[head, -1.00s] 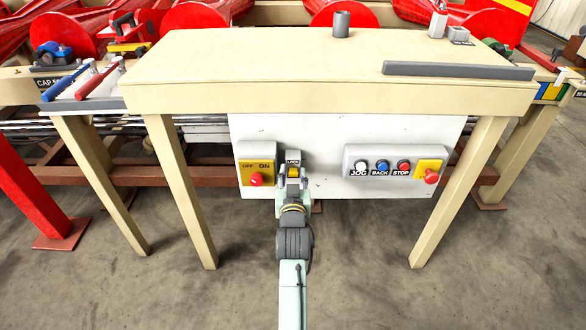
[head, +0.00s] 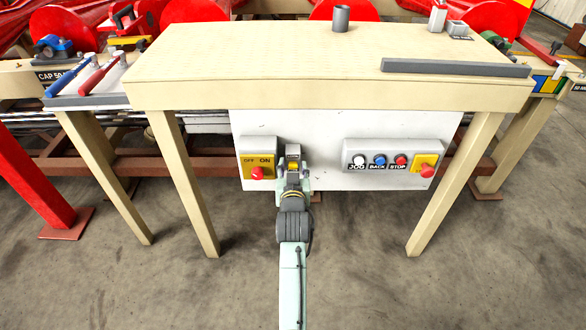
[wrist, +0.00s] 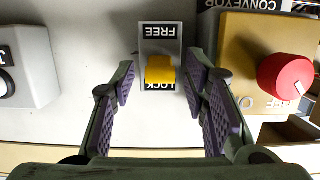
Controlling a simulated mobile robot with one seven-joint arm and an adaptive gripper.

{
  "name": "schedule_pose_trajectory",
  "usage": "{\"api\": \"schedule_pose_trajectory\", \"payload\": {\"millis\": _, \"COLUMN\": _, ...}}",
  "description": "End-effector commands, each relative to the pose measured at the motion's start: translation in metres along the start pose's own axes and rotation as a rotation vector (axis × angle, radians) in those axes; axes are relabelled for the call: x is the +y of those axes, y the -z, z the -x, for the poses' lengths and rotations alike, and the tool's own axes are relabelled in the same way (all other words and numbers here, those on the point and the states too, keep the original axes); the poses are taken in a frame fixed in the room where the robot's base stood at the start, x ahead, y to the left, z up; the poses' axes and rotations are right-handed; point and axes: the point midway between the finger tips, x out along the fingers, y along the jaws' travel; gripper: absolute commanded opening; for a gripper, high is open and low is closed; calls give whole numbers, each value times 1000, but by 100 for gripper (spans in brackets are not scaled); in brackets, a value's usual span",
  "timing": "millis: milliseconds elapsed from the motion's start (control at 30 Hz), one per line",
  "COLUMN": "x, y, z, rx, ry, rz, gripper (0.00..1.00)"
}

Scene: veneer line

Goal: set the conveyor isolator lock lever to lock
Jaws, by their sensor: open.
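The isolator lock lever is a small yellow block on a grey plate. In the wrist view the lever (wrist: 160,70) stands between the upside-down FREE label (wrist: 159,31) and LOCK label (wrist: 159,86), at the LOCK label's edge and partly covering it. Whether it is fully at either end I cannot tell. My gripper (wrist: 162,84) is open, with one purple-padded finger on each side of the lever and gaps between. In the head view my gripper (head: 293,168) is in front of the plate, and a bit of the yellow lever shows there.
A yellow OFF/ON box with a red knob (head: 256,172) is close to the left in the head view; its knob (wrist: 285,78) is right of my fingers in the wrist view. A grey button box (head: 370,150) stands on the other side. The wooden tabletop (head: 260,55) overhangs.

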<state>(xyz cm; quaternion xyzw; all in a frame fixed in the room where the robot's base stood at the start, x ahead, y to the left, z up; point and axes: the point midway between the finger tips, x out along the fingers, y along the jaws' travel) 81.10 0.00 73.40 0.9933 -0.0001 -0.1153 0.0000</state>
Motion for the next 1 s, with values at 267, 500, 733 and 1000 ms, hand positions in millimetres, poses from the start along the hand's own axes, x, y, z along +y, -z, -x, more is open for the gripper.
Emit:
{"api": "schedule_pose_trajectory", "payload": {"millis": 267, "x": 0, "y": -1, "z": 24, "rx": -2, "ry": 0, "rz": 0, "gripper": 41}}
{"api": "schedule_pose_trajectory", "payload": {"millis": 500, "x": 0, "y": -2, "z": 76, "rx": -3, "ry": 1, "rz": -1, "gripper": 41}}
{"api": "schedule_pose_trajectory", "payload": {"millis": 733, "x": 0, "y": -1, "z": 111, "rx": -1, "ry": 0, "rz": -1, "gripper": 41}}
{"api": "schedule_pose_trajectory", "payload": {"millis": 1000, "x": 0, "y": 0, "z": 121, "rx": 0, "ry": 0, "rz": 0, "gripper": 41}}
